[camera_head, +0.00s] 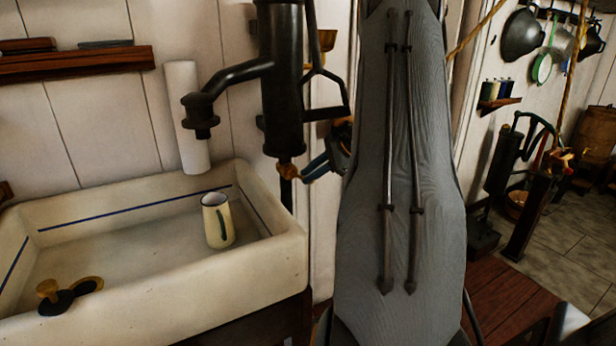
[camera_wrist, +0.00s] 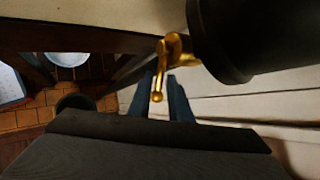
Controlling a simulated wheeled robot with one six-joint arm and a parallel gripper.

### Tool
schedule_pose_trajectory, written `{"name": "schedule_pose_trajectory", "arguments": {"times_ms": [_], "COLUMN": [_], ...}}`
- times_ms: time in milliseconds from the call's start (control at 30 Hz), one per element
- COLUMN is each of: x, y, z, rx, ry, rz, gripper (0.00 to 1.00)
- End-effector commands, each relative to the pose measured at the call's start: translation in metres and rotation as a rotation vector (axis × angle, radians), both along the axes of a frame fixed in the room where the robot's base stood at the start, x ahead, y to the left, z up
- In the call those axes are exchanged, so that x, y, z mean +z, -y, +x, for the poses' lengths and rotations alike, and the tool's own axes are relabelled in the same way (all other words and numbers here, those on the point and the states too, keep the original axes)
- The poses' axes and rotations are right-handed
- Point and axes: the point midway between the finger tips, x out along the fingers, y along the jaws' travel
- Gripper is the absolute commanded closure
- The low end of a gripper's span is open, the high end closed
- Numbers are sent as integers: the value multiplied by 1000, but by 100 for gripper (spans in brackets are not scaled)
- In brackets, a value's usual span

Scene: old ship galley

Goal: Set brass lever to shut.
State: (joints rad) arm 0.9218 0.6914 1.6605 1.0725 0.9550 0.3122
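The brass lever (camera_head: 287,171) is at the lower end of the black pump (camera_head: 281,80), beside the sink. In the wrist view the brass lever (camera_wrist: 171,54) comes off the dark pump body (camera_wrist: 230,35) and ends in a small round knob. My gripper (camera_head: 306,174) has blue fingers that reach in from the right, close to the lever. In the wrist view my gripper (camera_wrist: 158,98) is open, with one finger on each side of the lever's knob end. Gaps show beside the knob. My arm hides what lies behind it in the head view.
A white sink (camera_head: 150,305) stands at the left, with a cream mug (camera_head: 216,222) and a brass-and-black plug (camera_head: 60,296) in it. The pump's black spout (camera_head: 200,115) hangs over it. Another dark pump (camera_head: 505,160) stands farther right, with open floor (camera_head: 560,240) near it.

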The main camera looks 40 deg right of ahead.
Motion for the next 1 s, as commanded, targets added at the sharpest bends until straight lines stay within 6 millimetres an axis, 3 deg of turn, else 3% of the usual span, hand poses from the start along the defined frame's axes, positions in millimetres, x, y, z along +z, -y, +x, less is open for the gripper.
{"name": "schedule_pose_trajectory", "arguments": {"times_ms": [400,767,900,1000], "x": [42,46,43,37], "y": [21,22,18,7], "z": [-40,-44,-45,-48], "rx": [-3,-1,-32,-145], "ry": [0,0,0,4], "rz": [-3,-1,35,164], "gripper": [82,82,100,100]}}
